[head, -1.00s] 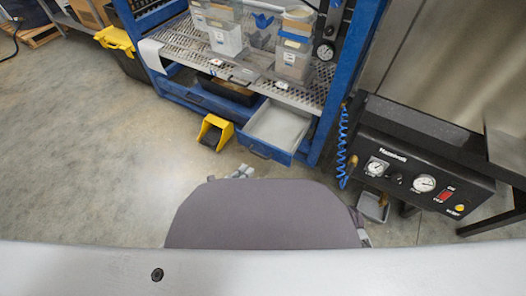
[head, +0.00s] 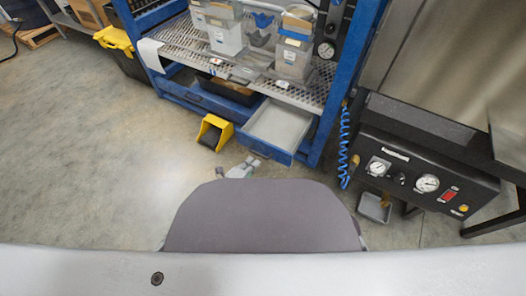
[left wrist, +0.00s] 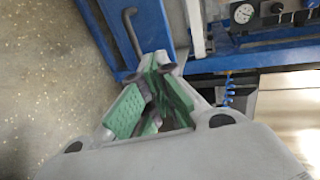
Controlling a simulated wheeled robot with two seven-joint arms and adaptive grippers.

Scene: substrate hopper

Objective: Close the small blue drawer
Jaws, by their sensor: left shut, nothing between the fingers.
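The small blue drawer (head: 266,149) is pulled out at the lower right of the blue workstation, with its light grey inside showing from above. My left gripper (head: 251,161) is just in front of the drawer's front face, low near the floor; most of its arm is hidden behind my own body. In the left wrist view, the gripper's green-padded fingers (left wrist: 158,66) meet at the tips, shut and empty. They point at a blue panel (left wrist: 155,30) with a dark bar handle (left wrist: 131,30), apparently the drawer front. Whether they touch it, I cannot tell. My right gripper is not in view.
A yellow foot pedal (head: 212,131) stands on the floor left of the drawer. A perforated shelf (head: 180,45) with clear bins is above. A black gauge panel (head: 425,170) and a coiled blue hose (head: 344,150) are to the right.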

